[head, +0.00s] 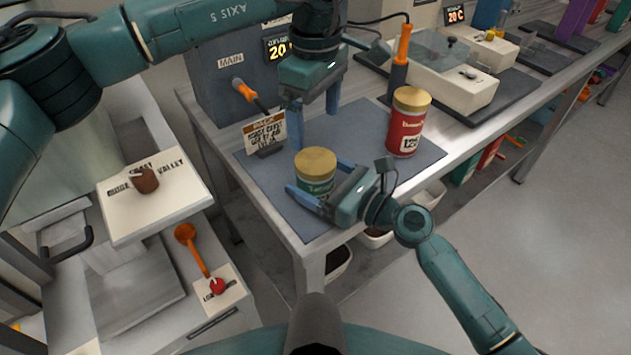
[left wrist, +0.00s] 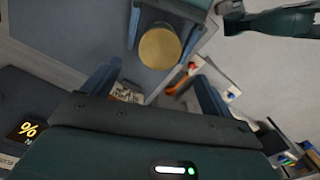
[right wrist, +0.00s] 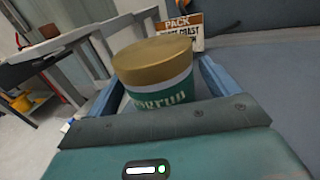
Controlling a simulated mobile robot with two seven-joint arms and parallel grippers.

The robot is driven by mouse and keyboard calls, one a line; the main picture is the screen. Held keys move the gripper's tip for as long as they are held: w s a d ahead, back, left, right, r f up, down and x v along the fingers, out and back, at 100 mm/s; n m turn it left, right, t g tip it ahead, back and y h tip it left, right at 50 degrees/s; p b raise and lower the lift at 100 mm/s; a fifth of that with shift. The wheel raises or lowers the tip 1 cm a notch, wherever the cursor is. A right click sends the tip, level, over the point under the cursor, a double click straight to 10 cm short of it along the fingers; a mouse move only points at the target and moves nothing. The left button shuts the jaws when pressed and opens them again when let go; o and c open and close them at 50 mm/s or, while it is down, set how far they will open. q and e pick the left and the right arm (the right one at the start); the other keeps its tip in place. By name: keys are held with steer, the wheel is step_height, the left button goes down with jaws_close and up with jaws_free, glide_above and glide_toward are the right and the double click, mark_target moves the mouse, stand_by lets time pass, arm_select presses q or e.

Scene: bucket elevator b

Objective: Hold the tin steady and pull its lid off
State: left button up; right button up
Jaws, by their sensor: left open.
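A green tin (head: 316,184) with a gold lid (head: 315,162) stands upright on the blue-grey mat, lid seated on it. My right gripper (head: 325,185) reaches in low from the right, one finger on each side of the tin's body. The right wrist view shows the tin (right wrist: 160,92) snug between these fingers, below the lid. My left gripper (head: 315,110) points down, open and empty, above and behind the tin. In the left wrist view the lid (left wrist: 160,48) lies beyond the fingertips, apart from them. The tin's lower part is partly hidden by my right finger.
A red tin (head: 406,132) with a gold lid stands at the mat's right. A small sign (head: 265,133) stands left of the green tin, before a grey cabinet (head: 228,85). An orange-handled tool (head: 401,60) stands behind. The mat (head: 365,135) between the tins is clear.

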steer(key=c, duration=1.3)
arm_select(q)
steer(key=shift+o, duration=0.8)
steer(key=shift+d, duration=0.15)
arm_select(e)
steer(key=shift+c, duration=0.8)
arm_select(q)
steer(key=s+d+m+g+h, duration=0.1)
steer(key=s+d+g+h, duration=0.1)
steer(key=s+d+h, duration=0.6)
steer(key=s+d+m+g+h, duration=0.1)
steer(key=s+d+g+h, duration=0.15)
steer(key=d, duration=0.85)
steer(key=s+d+r+n+t+h, duration=0.2)
steer(key=d+r+n+h, duration=0.5)
steer(key=r+h, duration=0.4)
steer(key=w+r+n+t+h, duration=0.1)
steer(key=w+n+t, duration=0.1)
steer(key=n+t, duration=0.15)
steer(key=n+t+y, duration=1.4)
steer(key=t+y, duration=0.1)
steer(key=y, duration=0.5)
glide_toward(315, 161)
steer(key=w, duration=0.1)
steer(key=x, duration=0.7)
steer(key=shift+w+d+f, duration=0.15)
steer(key=shift+w, duration=0.15)
